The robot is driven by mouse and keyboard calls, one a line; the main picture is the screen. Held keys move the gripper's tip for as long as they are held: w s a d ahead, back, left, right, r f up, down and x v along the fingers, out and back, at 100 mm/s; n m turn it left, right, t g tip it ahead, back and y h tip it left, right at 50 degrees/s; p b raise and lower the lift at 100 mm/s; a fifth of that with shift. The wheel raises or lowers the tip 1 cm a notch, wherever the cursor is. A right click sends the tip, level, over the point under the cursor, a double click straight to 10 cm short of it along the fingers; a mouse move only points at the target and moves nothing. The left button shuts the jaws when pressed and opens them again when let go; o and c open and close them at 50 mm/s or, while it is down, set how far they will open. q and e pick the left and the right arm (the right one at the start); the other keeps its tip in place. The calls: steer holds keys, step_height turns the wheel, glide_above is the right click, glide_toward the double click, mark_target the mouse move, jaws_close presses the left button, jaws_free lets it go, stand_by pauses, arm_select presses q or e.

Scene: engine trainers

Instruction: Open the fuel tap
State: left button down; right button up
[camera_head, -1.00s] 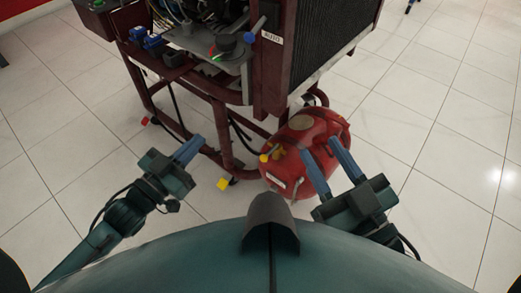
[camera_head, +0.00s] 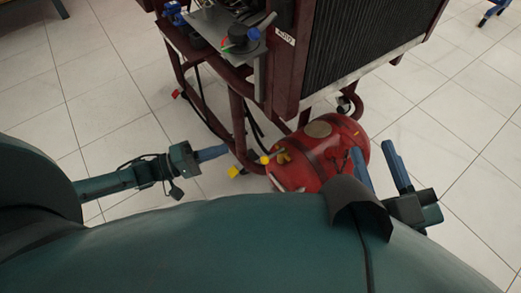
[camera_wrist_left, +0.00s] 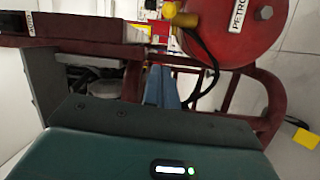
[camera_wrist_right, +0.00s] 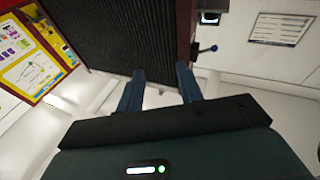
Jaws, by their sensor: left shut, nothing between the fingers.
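My right gripper (camera_head: 374,150) is open and empty, at the tank's right end. Whether the tap is open cannot be told.
The dark red engine frame (camera_head: 238,125) stands behind and left of the tank. The black radiator (camera_head: 370,45) rises above it. Red tubes and a dark hose run near there. The tiled floor is free on both sides.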

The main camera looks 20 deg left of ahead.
steer(key=shift+a, duration=0.1)
